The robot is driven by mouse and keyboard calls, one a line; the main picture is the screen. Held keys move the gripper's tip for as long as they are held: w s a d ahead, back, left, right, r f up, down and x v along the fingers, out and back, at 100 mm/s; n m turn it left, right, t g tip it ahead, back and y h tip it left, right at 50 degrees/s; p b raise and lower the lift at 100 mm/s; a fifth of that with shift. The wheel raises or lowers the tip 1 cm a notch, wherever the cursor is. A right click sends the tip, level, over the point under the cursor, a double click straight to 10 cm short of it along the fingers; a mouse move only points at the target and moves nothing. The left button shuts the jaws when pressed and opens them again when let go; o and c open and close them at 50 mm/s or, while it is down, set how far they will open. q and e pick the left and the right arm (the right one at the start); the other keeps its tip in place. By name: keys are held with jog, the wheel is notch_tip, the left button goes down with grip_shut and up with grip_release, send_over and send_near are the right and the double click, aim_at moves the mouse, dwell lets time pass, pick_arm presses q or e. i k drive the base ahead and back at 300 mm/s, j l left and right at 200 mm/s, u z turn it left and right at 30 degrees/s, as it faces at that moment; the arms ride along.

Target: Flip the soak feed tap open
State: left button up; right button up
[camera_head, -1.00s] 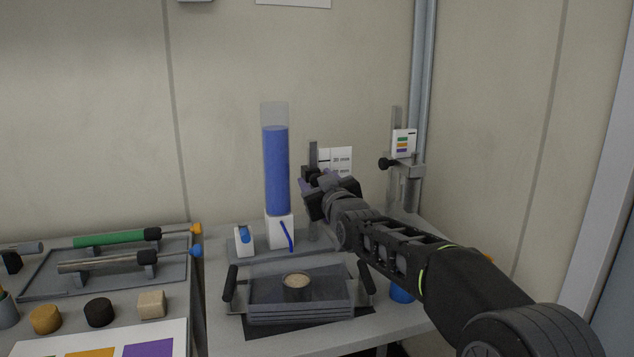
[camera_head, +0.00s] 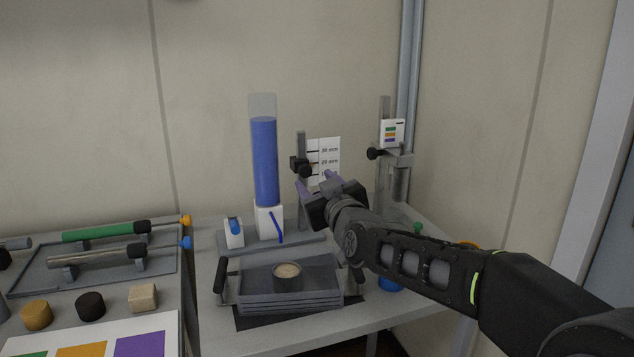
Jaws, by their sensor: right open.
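A tall clear column of blue liquid (camera_head: 264,160) stands on a white base (camera_head: 266,217) at the back of the bench. A slanted blue lever or tube (camera_head: 277,228) runs down the front of this base. To its left is a small white block with a blue top part (camera_head: 234,231); I cannot tell which of these blue parts is the soak feed tap. My right gripper (camera_head: 317,186) is open and empty, with purple fingertips. It hovers to the right of the column, in front of the millimetre scale, apart from both blue parts. My left gripper is out of view.
A grey tray with dark handles (camera_head: 255,302) holds a round sample cup (camera_head: 287,278) in front of the column. Slim posts with black knobs (camera_head: 301,167) and a colour card (camera_head: 391,133) stand behind and right. Tools and blocks crowd the left table.

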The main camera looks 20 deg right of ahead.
aim_at(235, 227)
jog(key=k+j, duration=0.2)
jog(key=k, duration=0.3)
jog(key=k+j, duration=0.2)
jog(key=k, duration=0.25)
